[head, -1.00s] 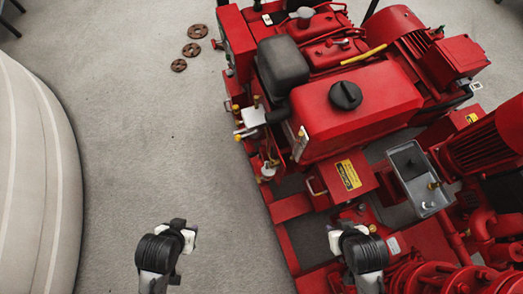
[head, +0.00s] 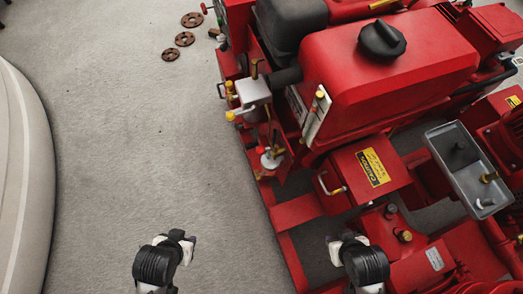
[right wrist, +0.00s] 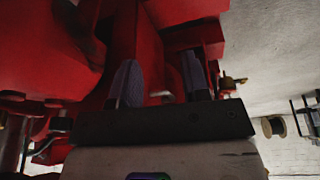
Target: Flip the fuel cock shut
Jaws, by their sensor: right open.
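Several small levers and fittings show on the red pumpset's near side, and I cannot tell for certain which is the fuel cock. A silver fitting with yellow-tipped levers (head: 252,92) sits at the left of the red tank (head: 375,75). A small handle with a yellow tip (head: 334,188) is on the red box below the tank. My right gripper (head: 337,248) is low in the head view, apart from these levers. The right wrist view shows its two fingers (right wrist: 158,85) spread, with nothing held. My left gripper (head: 183,244) is over bare floor; its jaw opening is unclear.
The pumpset's red frame (head: 290,237) runs beside my right gripper. A grey open box (head: 445,150) is at the right. Rusty discs (head: 184,39) lie on the floor at the upper left. A pale curved object (head: 25,190) borders the left. Grey floor between is clear.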

